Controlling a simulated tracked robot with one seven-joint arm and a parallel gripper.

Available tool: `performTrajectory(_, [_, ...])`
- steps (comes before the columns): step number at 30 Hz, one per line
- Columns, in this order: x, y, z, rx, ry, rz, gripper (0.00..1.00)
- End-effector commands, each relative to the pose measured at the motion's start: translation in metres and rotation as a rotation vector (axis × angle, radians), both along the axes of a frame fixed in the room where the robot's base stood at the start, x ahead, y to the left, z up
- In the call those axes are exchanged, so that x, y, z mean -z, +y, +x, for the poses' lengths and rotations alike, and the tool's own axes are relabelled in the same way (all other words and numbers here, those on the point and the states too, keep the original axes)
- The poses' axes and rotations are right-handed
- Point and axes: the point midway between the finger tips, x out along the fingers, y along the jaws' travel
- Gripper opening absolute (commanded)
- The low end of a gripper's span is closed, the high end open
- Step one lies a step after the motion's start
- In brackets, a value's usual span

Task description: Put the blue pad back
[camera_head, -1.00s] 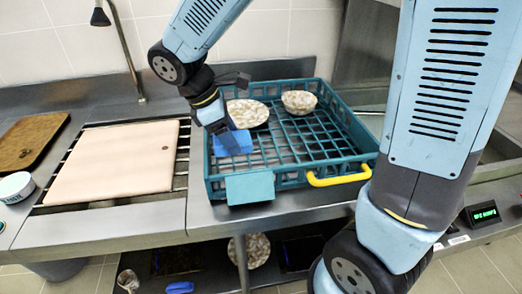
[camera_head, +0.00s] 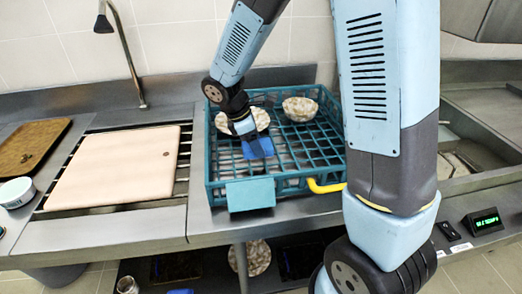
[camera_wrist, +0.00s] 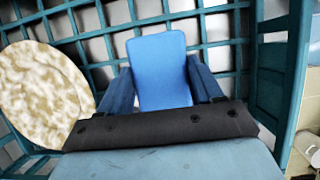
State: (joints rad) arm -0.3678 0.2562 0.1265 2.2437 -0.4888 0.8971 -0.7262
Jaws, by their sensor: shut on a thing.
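The blue pad (camera_head: 258,147) is a flat bright-blue block, held over the left part of the teal crate (camera_head: 290,182). My gripper (camera_head: 249,136) is shut on it. In the wrist view the pad (camera_wrist: 162,75) stands between my two dark-blue fingers, with the crate's grid behind it. I cannot tell whether the pad touches the crate floor. A speckled plate (camera_head: 260,117) lies behind the gripper in the crate, and shows at the left in the wrist view (camera_wrist: 40,90). A speckled bowl (camera_head: 300,108) sits at the crate's back.
A pale board (camera_head: 115,168) lies on the rack left of the crate. A brown tray (camera_head: 30,143) and a white tub (camera_head: 16,191) are further left. Another speckled plate (camera_head: 255,257) is on the lower shelf.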

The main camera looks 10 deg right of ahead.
Motion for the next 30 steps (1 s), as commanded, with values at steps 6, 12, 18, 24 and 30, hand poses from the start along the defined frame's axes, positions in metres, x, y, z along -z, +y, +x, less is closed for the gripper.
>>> performTrajectory(6, [0.027, -0.004, 0.004, -0.001, 0.004, -0.002, 0.41])
performTrajectory(12, [0.036, -0.004, 0.004, 0.001, 0.000, 0.000, 0.41])
performTrajectory(18, [0.037, -0.004, 0.004, 0.001, 0.001, 0.000, 0.41])
performTrajectory(24, [0.038, -0.004, 0.004, 0.001, 0.001, 0.000, 0.81])
performTrajectory(30, [0.038, -0.004, 0.004, 0.002, 0.000, 0.000, 0.91])
